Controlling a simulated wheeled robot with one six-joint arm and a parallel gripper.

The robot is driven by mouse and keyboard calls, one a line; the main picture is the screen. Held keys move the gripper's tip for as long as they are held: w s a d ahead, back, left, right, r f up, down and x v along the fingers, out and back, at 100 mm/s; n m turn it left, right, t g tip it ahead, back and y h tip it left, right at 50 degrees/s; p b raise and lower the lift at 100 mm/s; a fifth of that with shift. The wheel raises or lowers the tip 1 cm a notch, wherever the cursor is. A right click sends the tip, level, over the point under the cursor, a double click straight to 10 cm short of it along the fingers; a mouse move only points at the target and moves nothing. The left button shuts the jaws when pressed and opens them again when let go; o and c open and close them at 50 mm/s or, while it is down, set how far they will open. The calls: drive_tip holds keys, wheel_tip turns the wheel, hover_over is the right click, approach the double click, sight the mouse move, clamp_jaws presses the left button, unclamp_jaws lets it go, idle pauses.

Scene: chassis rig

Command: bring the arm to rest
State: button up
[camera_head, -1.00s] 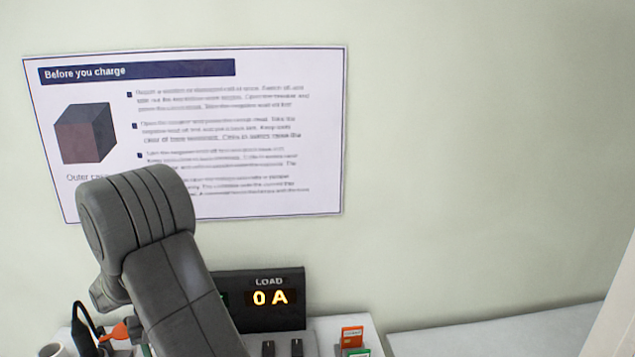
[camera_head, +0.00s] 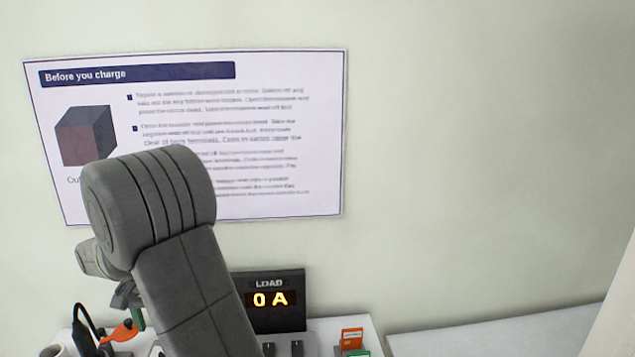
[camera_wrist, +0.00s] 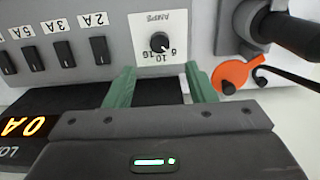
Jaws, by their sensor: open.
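My gripper (camera_wrist: 160,85) shows in the wrist view with its two green fingers apart and nothing between them. Beyond the fingers is a grey panel with a black knob (camera_wrist: 160,43) on a white dial plate, apparently clear of the fingertips. In the head view my grey arm rises from the bottom, bends near the poster and hides part of the bench. Part of my gripper (camera_head: 128,297) shows behind the arm, at its lower left.
A black load display (camera_head: 271,300) reads 0 A. An orange tag (camera_wrist: 231,74) lies beside a black handle (camera_wrist: 295,35), right of the fingers. Several black switches (camera_wrist: 64,54) line the panel. A poster (camera_head: 280,130) hangs on the wall. The right bench (camera_head: 490,335) looks clear.

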drive_tip(key=shift+r, duration=1.3)
